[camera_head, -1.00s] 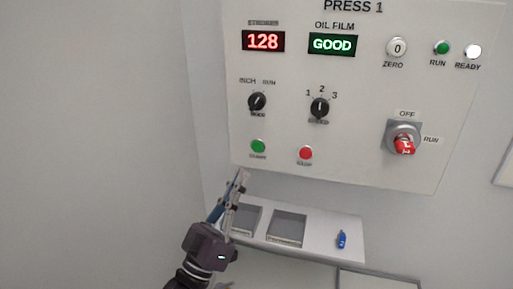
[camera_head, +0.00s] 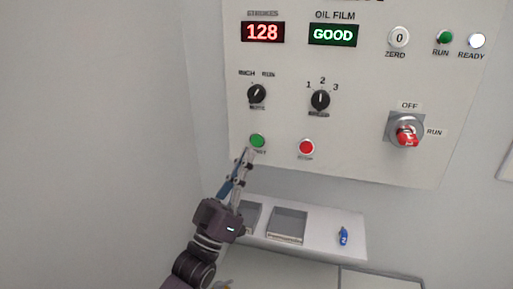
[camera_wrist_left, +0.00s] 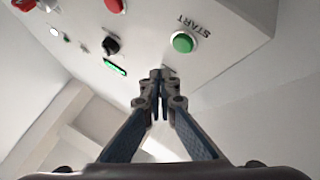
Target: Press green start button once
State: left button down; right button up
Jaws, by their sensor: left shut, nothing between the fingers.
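The green start button (camera_head: 257,140) sits at the lower left of the control panel, with a partly covered label under it. In the left wrist view the green button (camera_wrist_left: 183,42) is labelled START and stands up and to the right of my fingertips. My left gripper (camera_head: 247,155) is shut and empty. Its tips are just below and slightly left of the button in the head view. A gap shows between tips and button in the wrist view. My right gripper is not in view.
A red button (camera_head: 306,147) is right of the green one. Above are two black knobs (camera_head: 320,100), displays reading 128 and GOOD, and a green RUN lamp (camera_head: 445,37). A red rotary switch (camera_head: 407,134) is at right. A shelf (camera_head: 325,215) below holds trays and a blue tag (camera_head: 343,236).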

aim_at(257, 141)
pick_arm(q)
jog(key=w+b, duration=0.1)
jog(key=w+d, duration=0.1)
jog(key=w, duration=0.1)
jog(key=shift+w+b, duration=0.1)
jog(key=shift+b, duration=0.25)
dwell(1.2)
jog(key=shift+w+d+b, duration=0.15)
jog(key=shift+w+b, duration=0.2)
jog(key=shift+w, duration=0.05)
